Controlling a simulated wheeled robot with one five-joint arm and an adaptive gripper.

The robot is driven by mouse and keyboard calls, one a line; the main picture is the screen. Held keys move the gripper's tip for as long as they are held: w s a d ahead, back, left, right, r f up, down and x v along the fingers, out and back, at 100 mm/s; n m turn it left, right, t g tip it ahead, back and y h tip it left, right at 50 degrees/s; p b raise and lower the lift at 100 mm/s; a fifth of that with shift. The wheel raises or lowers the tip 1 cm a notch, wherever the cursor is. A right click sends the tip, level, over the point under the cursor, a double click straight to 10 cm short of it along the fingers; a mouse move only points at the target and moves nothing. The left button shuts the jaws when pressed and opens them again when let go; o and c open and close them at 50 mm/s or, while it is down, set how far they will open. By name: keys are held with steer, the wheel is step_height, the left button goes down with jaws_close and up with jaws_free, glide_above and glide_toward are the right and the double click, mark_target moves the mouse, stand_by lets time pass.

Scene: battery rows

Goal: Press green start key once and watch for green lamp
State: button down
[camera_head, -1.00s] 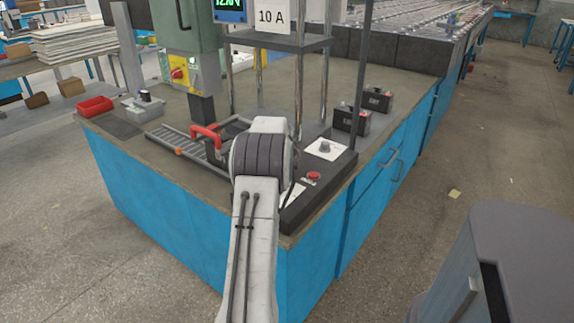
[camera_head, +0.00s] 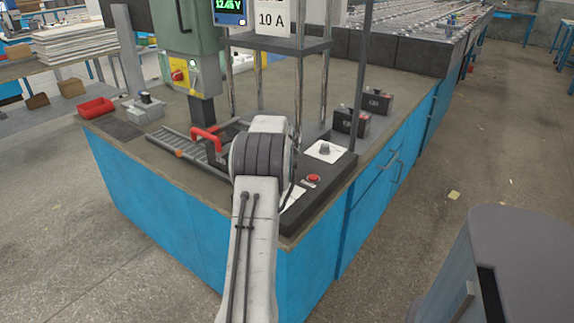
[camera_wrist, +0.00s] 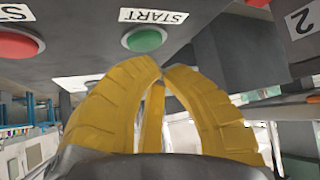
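In the wrist view the green start key (camera_wrist: 147,40) is a round domed button on a grey panel, beside a white START label (camera_wrist: 153,17). My gripper (camera_wrist: 160,70) has yellow ribbed fingers that meet at the tips, with nothing seen between them. The tips sit just below the green key in the picture, with a gap between them and it. In the head view my arm hides the gripper and the green key. I cannot make out a lit green lamp in either view.
A red button (camera_wrist: 18,43) sits left of the green key. In the head view, a dark panel on the bench (camera_head: 120,143) carries a red button (camera_head: 314,178) and a knob (camera_head: 324,149). Two black batteries (camera_head: 375,101) stand behind. A display (camera_head: 229,9) reads about 12.45 V.

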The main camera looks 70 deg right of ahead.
steer(key=shift+r, duration=0.15)
steer(key=shift+r+p, duration=1.8)
steer(key=shift+r, duration=0.65)
